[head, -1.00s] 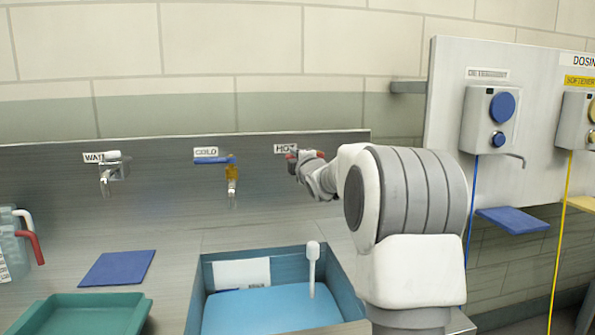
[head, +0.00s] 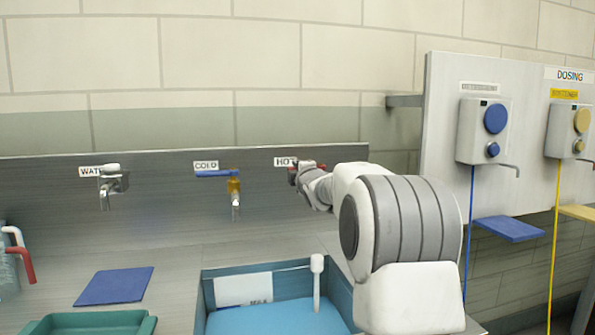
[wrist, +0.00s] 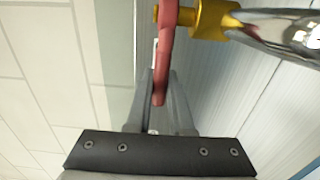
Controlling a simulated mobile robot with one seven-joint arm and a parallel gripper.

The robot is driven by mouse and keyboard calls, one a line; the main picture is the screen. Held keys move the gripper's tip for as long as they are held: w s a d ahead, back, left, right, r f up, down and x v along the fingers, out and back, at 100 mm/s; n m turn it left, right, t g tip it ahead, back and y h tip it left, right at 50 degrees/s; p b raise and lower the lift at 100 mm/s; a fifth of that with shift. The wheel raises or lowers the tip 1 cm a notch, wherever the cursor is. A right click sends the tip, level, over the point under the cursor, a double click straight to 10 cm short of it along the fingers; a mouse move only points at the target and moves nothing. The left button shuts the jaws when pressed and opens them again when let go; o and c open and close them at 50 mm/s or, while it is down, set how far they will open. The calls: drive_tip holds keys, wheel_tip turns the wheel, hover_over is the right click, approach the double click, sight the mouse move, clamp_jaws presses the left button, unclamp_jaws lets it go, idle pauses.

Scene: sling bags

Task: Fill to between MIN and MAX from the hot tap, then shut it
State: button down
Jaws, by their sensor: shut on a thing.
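The hot tap's red lever (wrist: 166,55) lies between the fingers of my gripper (wrist: 160,100) in the wrist view, and the gripper is shut on it. The lever joins a brass valve (wrist: 212,18) and a chrome tap body (wrist: 285,32) at the upper right. In the head view my gripper (head: 303,172) is at the tap under the HOT label (head: 285,162), and my arm hides most of that tap. A blue basin (head: 225,325) stands below, holding blue liquid (head: 275,318) and a white upright stick (head: 317,280). A white label (head: 243,290) is on its inner wall. MIN and MAX marks cannot be read.
The cold tap (head: 235,195) with a blue lever and a water tap (head: 112,185) are to the left. A blue mat (head: 113,286), a green tray (head: 100,322) and red- and white-handled jugs (head: 15,262) are at left. Dosing units (head: 484,130) hang at right.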

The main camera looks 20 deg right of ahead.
drive_tip(key=shift+r, duration=0.15)
drive_tip(key=c, duration=0.8)
unclamp_jaws()
drive_tip(key=s+a, duration=0.3)
drive_tip(key=s, duration=1.4)
drive_tip(key=shift+p, duration=0.35)
